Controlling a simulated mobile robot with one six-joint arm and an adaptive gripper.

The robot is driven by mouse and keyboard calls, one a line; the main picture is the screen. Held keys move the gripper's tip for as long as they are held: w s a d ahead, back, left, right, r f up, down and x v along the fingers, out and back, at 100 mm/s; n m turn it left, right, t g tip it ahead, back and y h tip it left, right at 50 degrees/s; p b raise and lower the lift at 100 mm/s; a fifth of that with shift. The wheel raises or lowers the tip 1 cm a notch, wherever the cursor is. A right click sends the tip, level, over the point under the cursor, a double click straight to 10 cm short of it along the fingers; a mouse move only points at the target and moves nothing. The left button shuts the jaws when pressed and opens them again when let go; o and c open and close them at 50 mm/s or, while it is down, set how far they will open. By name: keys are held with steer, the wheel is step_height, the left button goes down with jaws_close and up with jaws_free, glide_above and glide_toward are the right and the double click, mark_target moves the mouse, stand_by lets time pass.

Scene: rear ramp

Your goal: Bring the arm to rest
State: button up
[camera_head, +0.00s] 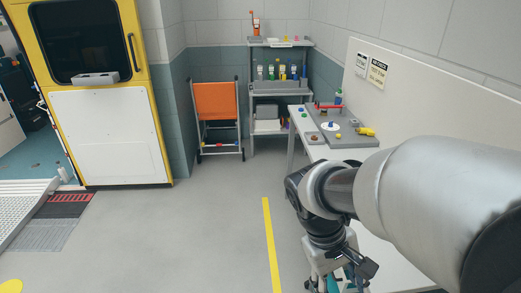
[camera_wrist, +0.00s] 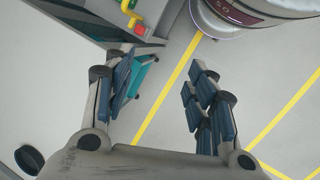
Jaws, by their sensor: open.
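My gripper (camera_head: 338,278) hangs at the lower right of the head view, pointing down in front of the white table. It also shows in the wrist view (camera_wrist: 162,78), with its two fingers spread wide apart. Nothing is between the fingers; bare grey floor and a yellow line show through the gap. The gripper is open and empty. My arm reaches in from the right edge of the head view and hides part of the table.
The white table (camera_head: 384,252) runs along the right wall. A grey board (camera_head: 358,141) with small parts lies on its far end. The floor (camera_head: 190,235) left of my gripper is clear.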

steer(key=s+a+r+m+t+y, duration=0.2)
steer(key=s+r+m+t+y, duration=0.1)
steer(key=s+r+t, duration=0.3)
steer(key=shift+s+r+m+y, duration=0.35)
steer(key=shift+s+r, duration=0.45)
steer(key=shift+s, duration=0.35)
